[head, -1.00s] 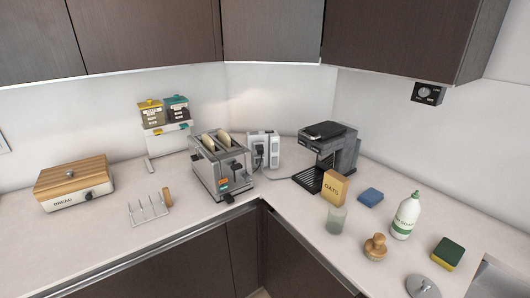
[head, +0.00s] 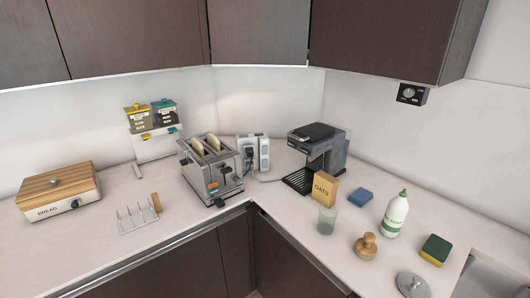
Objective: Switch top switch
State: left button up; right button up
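A white upright power unit (head: 263,153) stands at the back corner of the counter, just right of the toaster, with a black plug (head: 250,154) on its left part. Small marks run down its right part, but I cannot make out single switches or their positions. A small black box with a round dial (head: 411,94) is on the right wall below the upper cabinet; I cannot tell whether it carries a switch. Neither of my grippers is in view.
A toaster (head: 210,170) with bread slices stands left of the power unit, and a black coffee machine (head: 318,158) stands right of it. An oats box (head: 325,187), a glass (head: 326,220) and a white bottle (head: 395,216) occupy the right counter. A bread box (head: 60,190) stands far left.

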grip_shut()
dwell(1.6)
